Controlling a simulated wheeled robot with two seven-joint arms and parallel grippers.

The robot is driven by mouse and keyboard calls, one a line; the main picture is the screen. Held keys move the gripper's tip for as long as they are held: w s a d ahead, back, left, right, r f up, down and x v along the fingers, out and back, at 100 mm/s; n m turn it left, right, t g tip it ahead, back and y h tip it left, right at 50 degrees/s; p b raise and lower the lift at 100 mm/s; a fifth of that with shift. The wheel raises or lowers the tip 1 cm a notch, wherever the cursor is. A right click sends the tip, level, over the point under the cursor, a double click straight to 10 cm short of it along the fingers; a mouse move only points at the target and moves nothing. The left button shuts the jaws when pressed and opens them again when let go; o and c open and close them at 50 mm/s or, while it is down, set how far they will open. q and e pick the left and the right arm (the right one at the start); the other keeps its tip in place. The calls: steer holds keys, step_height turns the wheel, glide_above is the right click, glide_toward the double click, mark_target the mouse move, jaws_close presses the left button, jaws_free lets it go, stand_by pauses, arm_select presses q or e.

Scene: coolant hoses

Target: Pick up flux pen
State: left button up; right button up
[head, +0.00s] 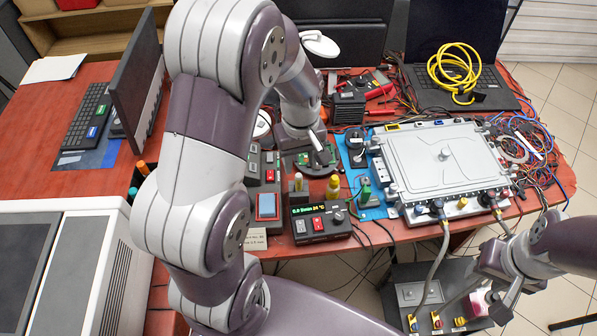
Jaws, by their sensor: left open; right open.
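I cannot pick out the flux pen with certainty. A thin pale stick (317,140) stands tilted by my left wrist; I cannot tell whether it is a pen or part of a tool. Orange and green-capped markers (143,168) stand at the left table edge. My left gripper (308,146) is over the middle of the bench, pointing down, largely hidden by its own wrist; it is open, with no object seen held. My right gripper (494,298) is open at the lower right, above a grey box with hose fittings (405,272). A pinkish item (478,301) shows beside its fingers.
A large metal plate unit (445,155) with hose fittings lies on a blue mat (352,166). A black meter (320,222) and small yellow-topped bottles (333,187) stand in front. A laptop with yellow cable (455,70), a monitor (138,80) and tangled wires (530,150) crowd the red bench.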

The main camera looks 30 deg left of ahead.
mark_target(299, 176)
arm_select(q)
steer(key=f, duration=0.8)
steer(key=shift+w+a, duration=0.3)
steer(key=shift+r, duration=0.1)
jaws_close()
